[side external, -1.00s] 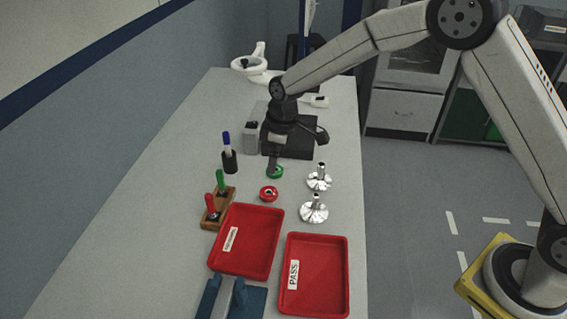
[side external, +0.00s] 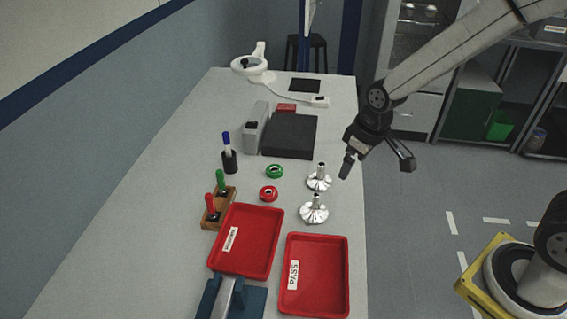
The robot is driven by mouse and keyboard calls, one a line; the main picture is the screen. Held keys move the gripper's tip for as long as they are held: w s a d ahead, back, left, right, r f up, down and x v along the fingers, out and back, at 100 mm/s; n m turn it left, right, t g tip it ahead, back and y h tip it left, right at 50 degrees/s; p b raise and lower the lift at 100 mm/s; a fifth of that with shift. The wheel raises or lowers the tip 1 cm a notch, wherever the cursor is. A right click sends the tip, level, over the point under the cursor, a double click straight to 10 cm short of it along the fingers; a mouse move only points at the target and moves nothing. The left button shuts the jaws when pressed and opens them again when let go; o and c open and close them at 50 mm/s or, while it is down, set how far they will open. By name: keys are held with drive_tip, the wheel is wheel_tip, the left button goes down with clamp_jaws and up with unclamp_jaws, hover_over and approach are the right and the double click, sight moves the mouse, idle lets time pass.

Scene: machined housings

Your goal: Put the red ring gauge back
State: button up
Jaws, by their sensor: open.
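The red ring gauge (side external: 268,193) lies on the bench, left of the metal housings and just above the trays in the side external view. A green ring gauge (side external: 275,171) lies a little behind it. A wooden stand (side external: 218,207) at the left holds a red-handled gauge (side external: 210,205) and a green-handled gauge (side external: 222,182). My gripper (side external: 346,170) is open and empty, above the right edge of the bench, apart from both rings. The finger gap is too small to make out.
Two shiny flanged housings (side external: 319,179) (side external: 314,210) stand between my gripper and the rings. Two red trays (side external: 247,240) (side external: 317,276) lie in front, the right one labelled PASS. A black plate (side external: 290,136), a grey block and a pen holder (side external: 230,161) stand behind.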

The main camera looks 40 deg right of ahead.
drive_tip(key=s+d+m, duration=0.2)
drive_tip(key=s, duration=0.6)
drive_tip(key=shift+s+d+f+m, duration=0.25)
drive_tip(key=shift+m, duration=0.05)
